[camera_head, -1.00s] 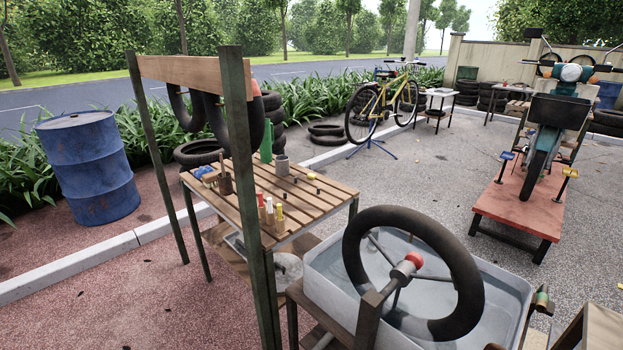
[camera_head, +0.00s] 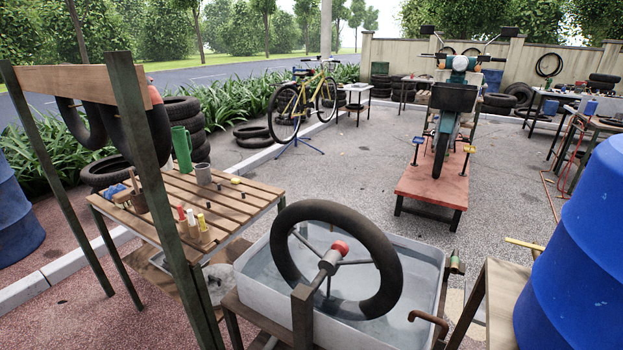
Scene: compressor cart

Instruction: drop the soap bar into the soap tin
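Neither of my grippers is in view.
A water-filled tub (camera_head: 408,250) with a tyre on a stand (camera_head: 337,212) fills the front middle. A blue barrel (camera_head: 580,250) and a wooden bench (camera_head: 507,285) stand at right. A motorcycle (camera_head: 447,110) sits on a red platform (camera_head: 432,187). Open paving lies between.

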